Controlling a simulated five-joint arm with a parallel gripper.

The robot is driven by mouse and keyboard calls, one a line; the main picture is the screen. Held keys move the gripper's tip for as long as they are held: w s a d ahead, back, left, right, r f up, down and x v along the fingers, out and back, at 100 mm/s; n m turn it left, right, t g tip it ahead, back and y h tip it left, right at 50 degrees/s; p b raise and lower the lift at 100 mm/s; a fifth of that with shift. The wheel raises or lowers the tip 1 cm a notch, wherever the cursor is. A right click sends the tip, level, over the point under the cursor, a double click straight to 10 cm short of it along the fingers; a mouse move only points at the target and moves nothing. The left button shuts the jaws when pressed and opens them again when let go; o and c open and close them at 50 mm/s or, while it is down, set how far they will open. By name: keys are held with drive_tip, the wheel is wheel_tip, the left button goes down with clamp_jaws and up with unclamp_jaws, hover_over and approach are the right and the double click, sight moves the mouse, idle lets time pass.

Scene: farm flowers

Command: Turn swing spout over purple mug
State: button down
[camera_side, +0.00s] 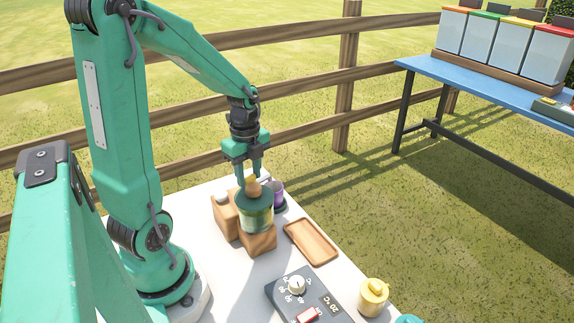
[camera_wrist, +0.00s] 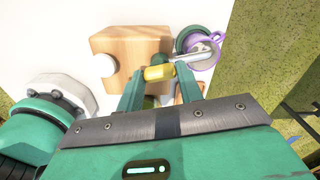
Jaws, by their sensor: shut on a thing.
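The purple mug (camera_side: 278,190) stands on a dark coaster at the far right of the white table, partly hidden behind the dispenser. The wrist view shows the mug (camera_wrist: 218,39) from above, on a green round coaster (camera_wrist: 182,36). The silver swing spout (camera_wrist: 190,57) has a yellow handle (camera_wrist: 158,72), and its far end overlaps the mug's opening in that view. My gripper (camera_side: 252,177) points down over the green-topped glass dispenser (camera_side: 255,217). In the wrist view my gripper (camera_wrist: 160,80) is shut on the handle.
The dispenser sits on wooden blocks (camera_side: 258,240). A wooden tray (camera_side: 311,241) lies empty to the right. A dark control panel (camera_side: 300,292) with a knob and a yellow jar (camera_side: 373,295) are in front. A blue table (camera_side: 480,85) with bins stands at the back right.

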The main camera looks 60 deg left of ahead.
sight(249, 176)
drive_tip(key=shift+m, duration=1.3)
drive_tip(key=c, duration=0.9)
unclamp_jaws()
drive_tip(key=shift+r, duration=0.1)
drive_tip(key=shift+r, duration=3.85)
